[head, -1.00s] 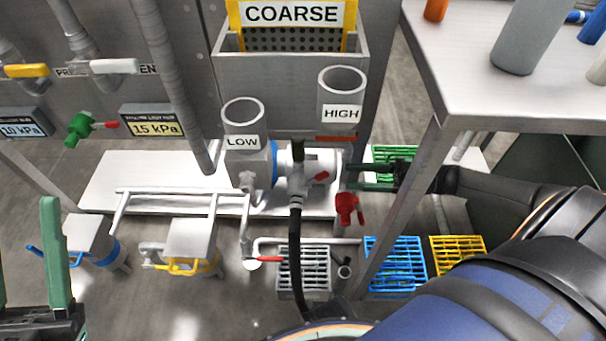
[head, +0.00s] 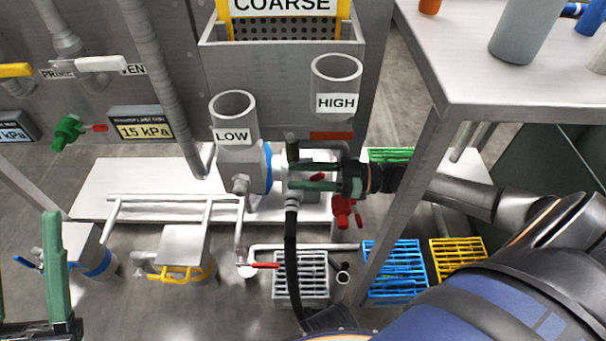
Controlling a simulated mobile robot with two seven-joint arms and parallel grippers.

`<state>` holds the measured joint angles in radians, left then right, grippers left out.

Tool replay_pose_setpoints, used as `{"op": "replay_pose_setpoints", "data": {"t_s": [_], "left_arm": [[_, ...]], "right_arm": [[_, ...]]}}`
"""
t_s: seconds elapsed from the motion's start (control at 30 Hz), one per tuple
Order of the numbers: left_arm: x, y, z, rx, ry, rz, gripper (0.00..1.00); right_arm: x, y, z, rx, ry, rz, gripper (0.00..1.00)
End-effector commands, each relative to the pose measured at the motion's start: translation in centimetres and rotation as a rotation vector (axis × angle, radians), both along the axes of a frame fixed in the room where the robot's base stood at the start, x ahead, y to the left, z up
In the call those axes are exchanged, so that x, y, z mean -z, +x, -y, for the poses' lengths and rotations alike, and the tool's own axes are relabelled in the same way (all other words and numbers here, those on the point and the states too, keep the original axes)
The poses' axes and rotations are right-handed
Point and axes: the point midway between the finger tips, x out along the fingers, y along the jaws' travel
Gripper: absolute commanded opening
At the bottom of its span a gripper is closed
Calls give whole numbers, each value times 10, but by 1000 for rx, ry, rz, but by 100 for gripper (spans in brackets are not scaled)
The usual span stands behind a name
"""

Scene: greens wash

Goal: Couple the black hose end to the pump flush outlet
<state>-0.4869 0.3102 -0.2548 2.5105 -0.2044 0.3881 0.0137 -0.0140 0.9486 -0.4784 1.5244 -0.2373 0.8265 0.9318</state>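The black hose (head: 291,250) rises from the floor. The fingers hide part of the fitting; contact is unclear. My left gripper (head: 30,275) is open and empty at the lower left, far from the hose.
A red valve (head: 343,212) hangs just below my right gripper. The LOW cup (head: 233,120) and HIGH cup (head: 336,85) stand above. A table (head: 475,60) with its leg (head: 405,190) stands at the right. A grey floor grate (head: 301,285) and blue crate (head: 393,270) lie below.

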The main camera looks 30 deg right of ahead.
Motion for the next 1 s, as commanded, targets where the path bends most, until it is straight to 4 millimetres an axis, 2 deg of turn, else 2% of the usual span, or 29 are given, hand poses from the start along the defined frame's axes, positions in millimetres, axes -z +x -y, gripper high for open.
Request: {"op": "replay_pose_setpoints", "data": {"t_s": [0.03,0.4,0.83,1.0], "left_arm": [[0,0,0,0,0,-1,50],[0,0,0,0,0,-1,50],[-1,0,0,0,-2,-2,50],[-20,0,-1,4,-13,-2,50]], "right_arm": [[0,0,0,0,0,0,40],[0,0,0,0,0,0,0],[0,-1,0,2,0,1,0],[-4,-3,-2,51,-21,39,0]]}}
